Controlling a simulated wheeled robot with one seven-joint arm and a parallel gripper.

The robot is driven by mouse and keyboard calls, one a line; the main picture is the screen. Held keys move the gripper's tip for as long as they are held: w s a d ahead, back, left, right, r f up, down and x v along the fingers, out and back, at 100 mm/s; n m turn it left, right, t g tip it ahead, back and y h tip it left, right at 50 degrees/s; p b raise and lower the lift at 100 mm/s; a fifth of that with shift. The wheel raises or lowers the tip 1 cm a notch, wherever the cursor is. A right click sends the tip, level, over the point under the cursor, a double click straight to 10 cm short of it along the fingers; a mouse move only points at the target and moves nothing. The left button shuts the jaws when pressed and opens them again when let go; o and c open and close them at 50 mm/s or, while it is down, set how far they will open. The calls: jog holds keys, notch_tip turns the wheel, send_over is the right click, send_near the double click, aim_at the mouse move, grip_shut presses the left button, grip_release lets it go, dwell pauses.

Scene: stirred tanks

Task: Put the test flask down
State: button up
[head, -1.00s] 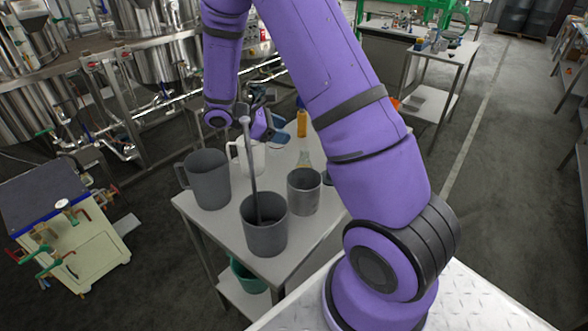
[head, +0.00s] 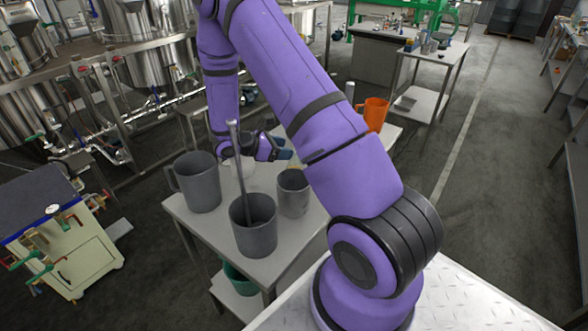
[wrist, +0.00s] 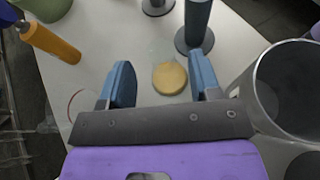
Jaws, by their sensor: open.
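The test flask, clear with yellow liquid, shows in the wrist view as a round yellow patch (wrist: 170,79) on the pale table. It lies between my fingers with a gap on each side; its glass outline is hard to make out. My gripper (wrist: 162,82) is open, with blue fingers left and right of the flask. In the head view my gripper (head: 284,152) is low over the far part of the table (head: 205,222), behind the grey cups. The flask is mostly hidden there by the cup and my arm.
A grey metal cup (wrist: 285,95) stands close right of my fingers. A dark stand (wrist: 197,25) is just beyond them, and an orange-yellow bottle (wrist: 50,42) is at upper left. A grey jug (head: 197,182) and a beaker with a rod (head: 254,224) stand nearer.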

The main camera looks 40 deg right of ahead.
aim_at(294, 163)
jog(key=x, duration=0.4)
jog(key=shift+d+f, duration=0.1)
grip_shut()
